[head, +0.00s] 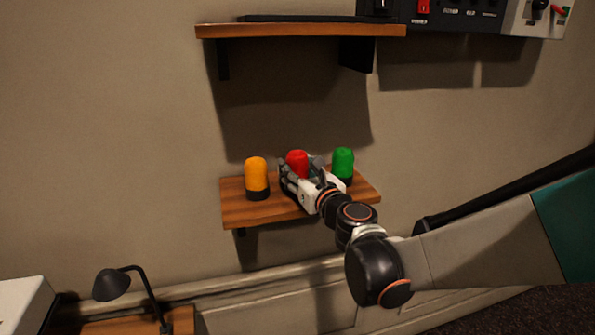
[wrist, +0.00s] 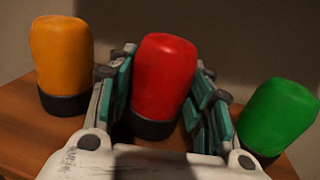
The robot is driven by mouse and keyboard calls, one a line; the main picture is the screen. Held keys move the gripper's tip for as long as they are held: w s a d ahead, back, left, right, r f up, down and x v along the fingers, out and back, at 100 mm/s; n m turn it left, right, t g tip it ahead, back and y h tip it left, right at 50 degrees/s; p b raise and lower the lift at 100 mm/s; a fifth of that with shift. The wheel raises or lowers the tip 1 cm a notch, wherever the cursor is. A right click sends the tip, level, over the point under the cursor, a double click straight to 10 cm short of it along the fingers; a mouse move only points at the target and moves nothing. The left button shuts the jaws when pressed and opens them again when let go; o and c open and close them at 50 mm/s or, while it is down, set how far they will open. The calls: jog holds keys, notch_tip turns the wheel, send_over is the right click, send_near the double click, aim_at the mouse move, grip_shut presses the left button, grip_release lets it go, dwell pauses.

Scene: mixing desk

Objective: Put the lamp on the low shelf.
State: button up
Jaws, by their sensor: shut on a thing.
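The low shelf (head: 237,206) is a small wooden board on the wall. A red lamp (head: 297,162) with a dark base is between the fingers of my gripper (head: 299,175), which is shut on it. The red lamp also shows upright between the teal finger pads in the wrist view (wrist: 164,78). It is at the middle of the low shelf; whether its base touches the board is hard to tell. An orange lamp (head: 256,175) stands on the shelf to its left, and a green lamp (head: 343,161) stands to its right.
A higher wooden shelf (head: 300,30) is above, with a dark flat thing on top. A mixing panel (head: 460,14) hangs at the upper right. A black desk lamp (head: 112,284) stands at the lower left. The low shelf's front left is bare.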

jog(key=shift+f, duration=0.3)
jog(key=shift+f, duration=0.15)
jog(key=o, duration=1.2)
jog(key=shift+r, duration=0.25)
